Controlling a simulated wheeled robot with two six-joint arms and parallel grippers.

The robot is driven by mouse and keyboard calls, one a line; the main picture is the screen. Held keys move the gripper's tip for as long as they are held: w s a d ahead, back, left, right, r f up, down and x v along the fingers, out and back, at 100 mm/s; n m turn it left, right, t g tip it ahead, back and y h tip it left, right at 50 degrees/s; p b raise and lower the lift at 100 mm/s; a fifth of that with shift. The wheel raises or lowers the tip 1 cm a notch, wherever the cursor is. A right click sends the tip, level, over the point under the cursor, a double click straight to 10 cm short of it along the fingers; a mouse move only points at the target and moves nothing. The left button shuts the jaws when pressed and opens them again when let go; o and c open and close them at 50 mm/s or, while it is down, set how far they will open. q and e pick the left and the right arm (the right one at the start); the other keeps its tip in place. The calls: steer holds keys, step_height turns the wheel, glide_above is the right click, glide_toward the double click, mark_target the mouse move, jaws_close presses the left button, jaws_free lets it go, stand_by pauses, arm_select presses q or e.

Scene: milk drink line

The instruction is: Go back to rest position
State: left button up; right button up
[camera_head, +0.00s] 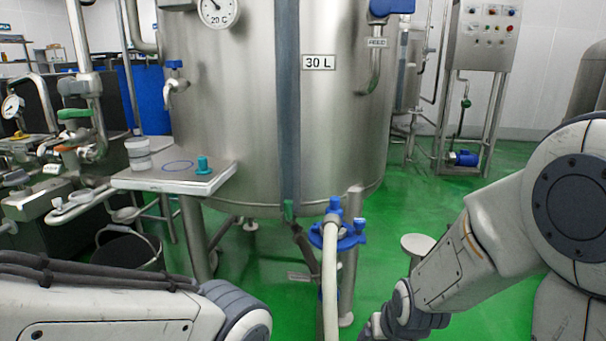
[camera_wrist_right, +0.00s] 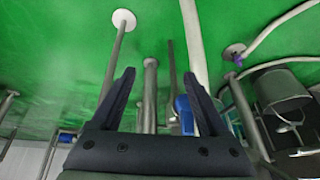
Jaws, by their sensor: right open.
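My right arm comes in from the right in the head view and bends down toward the bottom edge; its gripper fingers are not clear there. In the right wrist view my right gripper (camera_wrist_right: 158,100) is open, its two dark fingers wide apart with nothing between them in its grasp. Beyond the fingers are the green floor and steel legs. My left arm lies across the bottom left of the head view. Its gripper is out of the picture.
A large steel tank (camera_head: 230,110) labelled 30 L stands ahead. A side shelf (camera_head: 150,183) holds a white jar (camera_head: 138,153) and a teal stopper (camera_head: 203,165). A pale hose (camera_head: 330,280) hangs from a blue fitting. A dark bucket (camera_head: 128,252) stands left. Green floor (camera_head: 430,215) is open at right.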

steer(key=s+d+r+g, duration=0.2)
steer(key=s+d, duration=0.1)
steer(key=s, duration=0.4)
steer(key=s+a+r+n+g+p, duration=0.1)
steer(key=s+a+r+n, duration=0.3)
steer(key=s+a, duration=0.3)
steer(key=s+a+r+n+g+p, duration=0.1)
steer(key=s+a+r+n+g, duration=0.1)
steer(key=s+a+r+n, duration=0.35)
step_height(320, 180, up, 36)
steer(key=a+m+p, duration=0.1)
steer(key=m+p, duration=0.1)
steer(key=p, duration=3.6)
steer(key=shift+s, duration=0.25)
